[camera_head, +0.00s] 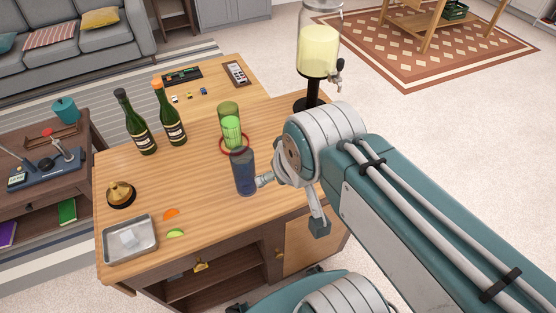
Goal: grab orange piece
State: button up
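The orange piece (171,214) is a small wedge lying flat on the wooden counter (200,180), near its front left. A green lime piece (176,233) lies just in front of it, apart from it. My gripper (291,205) is at the counter's right front, well to the right of the orange piece. Its two finger parts show spread apart with nothing visible between them; my arm hides much of it.
A dark blue glass (244,174) stands close left of my gripper, with a green tumbler (230,124) behind. A metal tray (130,258) holding ice, a brass bell (120,194) and two bottles (140,130) stand left. A drink dispenser (318,52) stands behind.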

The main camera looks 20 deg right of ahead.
aim_at(170, 213)
jog(key=j+z, duration=0.15)
jog(key=j, duration=0.4)
jog(key=k+j+z, duration=0.15)
jog(key=j, duration=0.4)
jog(key=j+z, duration=0.2)
jog(key=j, duration=0.3)
jog(key=i+j+z, duration=0.1)
jog(key=j, duration=0.2)
jog(key=i, duration=0.05)
